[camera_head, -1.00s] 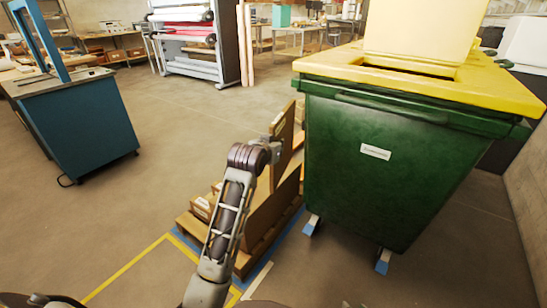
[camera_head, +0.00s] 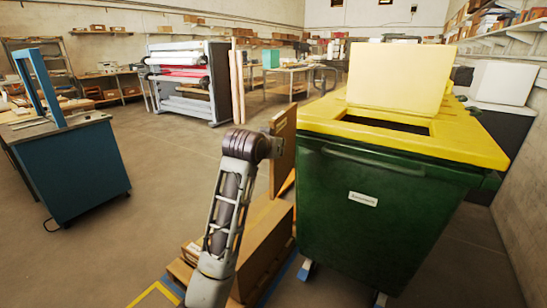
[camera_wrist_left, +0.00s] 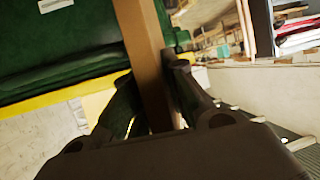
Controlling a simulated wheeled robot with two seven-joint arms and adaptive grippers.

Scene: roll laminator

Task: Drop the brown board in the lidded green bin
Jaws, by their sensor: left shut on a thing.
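The green bin (camera_head: 375,220) with a yellow rim stands at the right in the head view. Its yellow lid (camera_head: 398,75) is raised, and a dark opening (camera_head: 385,124) shows in the top. My left gripper (camera_head: 274,146) is shut on the brown board (camera_head: 285,150), which it holds upright just left of the bin, its top edge near the height of the rim. In the left wrist view the board (camera_wrist_left: 145,60) stands between the fingers (camera_wrist_left: 150,105), with the green bin (camera_wrist_left: 60,55) beside it. My right gripper is not in view.
A pallet with cardboard boxes (camera_head: 262,250) lies on the floor below the board, left of the bin. A blue machine (camera_head: 70,170) stands at the far left. A roll laminator (camera_head: 190,80) stands at the back. Open floor lies between them.

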